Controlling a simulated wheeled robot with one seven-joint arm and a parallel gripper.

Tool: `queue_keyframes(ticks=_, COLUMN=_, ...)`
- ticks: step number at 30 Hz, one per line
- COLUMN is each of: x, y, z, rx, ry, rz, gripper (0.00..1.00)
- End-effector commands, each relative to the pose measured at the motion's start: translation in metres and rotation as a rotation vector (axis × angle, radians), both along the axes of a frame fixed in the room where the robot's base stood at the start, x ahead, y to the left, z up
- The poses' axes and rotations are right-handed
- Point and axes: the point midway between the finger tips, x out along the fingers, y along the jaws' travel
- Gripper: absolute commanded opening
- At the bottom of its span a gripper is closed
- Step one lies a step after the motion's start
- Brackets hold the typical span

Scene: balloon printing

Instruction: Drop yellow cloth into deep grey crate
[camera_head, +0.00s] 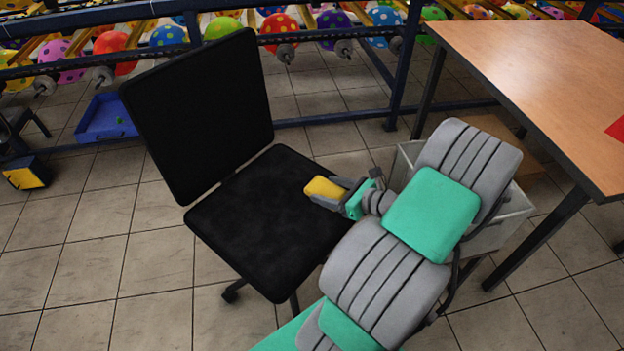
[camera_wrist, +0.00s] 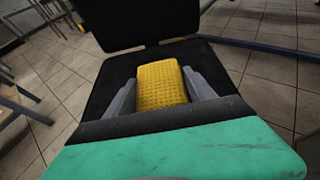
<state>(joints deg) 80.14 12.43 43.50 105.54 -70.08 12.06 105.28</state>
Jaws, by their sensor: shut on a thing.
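The yellow cloth (camera_head: 323,188) is a small folded block in my gripper, over the black seat of an office chair. In the wrist view the cloth (camera_wrist: 160,84) shows a dimpled texture and sits between the two grey fingers. My gripper (camera_head: 331,192) is shut on it; the fingers also show in the wrist view (camera_wrist: 161,92). Whether the cloth touches the seat I cannot tell. The grey crate (camera_head: 511,222) stands on the floor to the right of the chair, partly behind my arm. Its inside is mostly hidden.
The black office chair (camera_head: 255,215) stands in the middle, its backrest (camera_head: 200,115) at the back left. A wooden table (camera_head: 545,80) is at the right, beside the crate. A blue bin (camera_head: 106,118) lies at the back left. A rack with spotted balloons runs along the back.

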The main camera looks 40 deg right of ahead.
Motion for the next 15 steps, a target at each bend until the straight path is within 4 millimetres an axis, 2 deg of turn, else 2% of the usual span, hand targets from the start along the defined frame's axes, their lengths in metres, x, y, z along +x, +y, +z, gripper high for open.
queue_keyframes(ticks=1, x=-0.012, y=-0.002, z=0.010, rx=0.002, ry=0.000, rz=-0.006, gripper=0.24)
queue_keyframes(ticks=6, x=-0.035, y=-0.002, z=0.016, rx=-0.001, ry=0.001, rz=-0.001, gripper=0.24)
queue_keyframes(ticks=15, x=-0.039, y=-0.002, z=0.016, rx=-0.001, ry=0.000, rz=0.001, gripper=0.24)
